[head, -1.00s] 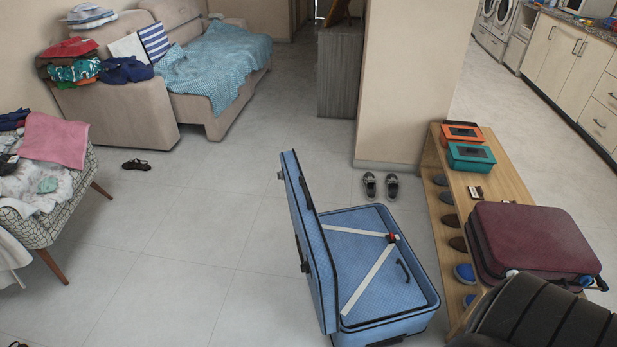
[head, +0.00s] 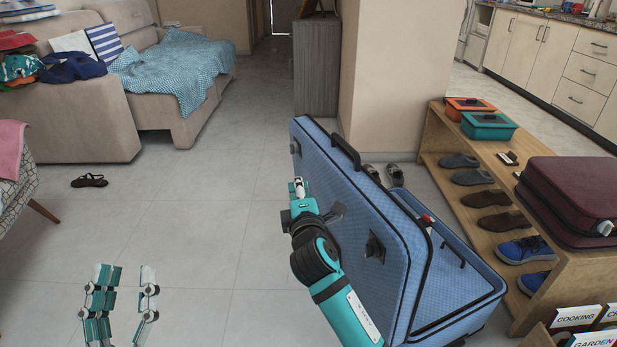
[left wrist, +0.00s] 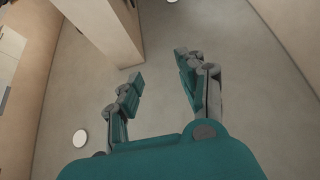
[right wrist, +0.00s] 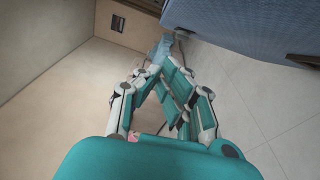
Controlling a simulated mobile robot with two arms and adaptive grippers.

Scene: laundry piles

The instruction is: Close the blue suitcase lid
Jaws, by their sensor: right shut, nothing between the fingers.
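The blue suitcase stands open on the floor in the head view, its base (head: 462,285) lying flat and partly hidden behind the lid. The lid (head: 345,200) is raised, its outer face towards me, leaning right over the base. My right gripper (head: 297,187) is shut and empty at the lid's left side, by its outer face; whether it touches cannot be told. In the right wrist view the fingertips (right wrist: 165,62) meet below the lid's blue surface (right wrist: 245,28). My left gripper (head: 120,290) is open and empty above the floor, left of the suitcase.
A wooden shoe rack (head: 455,195) stands close to the suitcase's right, with boxes and a maroon suitcase (head: 570,195) on top. Shoes (head: 395,174) lie on the floor behind the suitcase. The floor to its left is largely clear, with a sandal (head: 89,181) farther off.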

